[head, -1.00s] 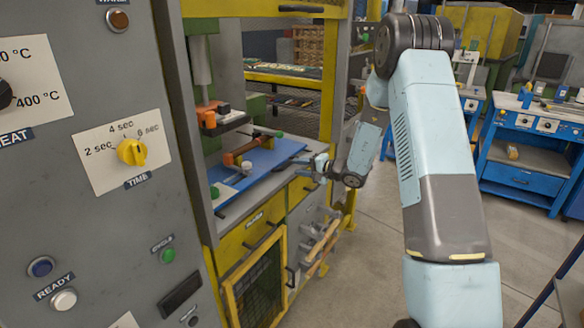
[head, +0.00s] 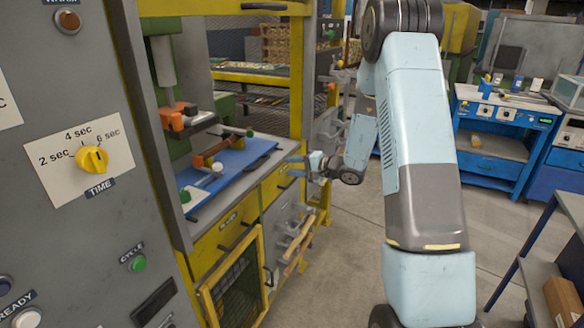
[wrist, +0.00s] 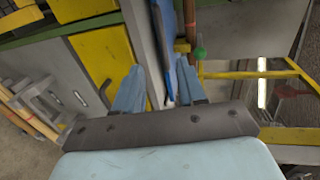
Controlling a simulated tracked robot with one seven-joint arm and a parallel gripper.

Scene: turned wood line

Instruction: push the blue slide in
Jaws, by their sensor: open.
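The blue slide (head: 232,168) is a flat blue plate lying on the press bench, its long side running from the front left to the back right. It carries an orange-brown bar with a green knob and a pale round knob. My gripper (head: 299,167) is open and empty beside the right end of the slide, just off the bench edge. In the wrist view, the fingers of my gripper (wrist: 160,80) stand apart, and the blue slide (wrist: 168,35) shows as a narrow strip beyond them. Whether a finger touches the slide cannot be told.
A grey control panel (head: 60,200) fills the left. A yellow post (head: 301,80) rises behind the gripper. Yellow drawers (head: 225,230) with handles lie under the bench top. A blue workbench (head: 490,150) stands at right. Grey floor (head: 345,270) is open in front.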

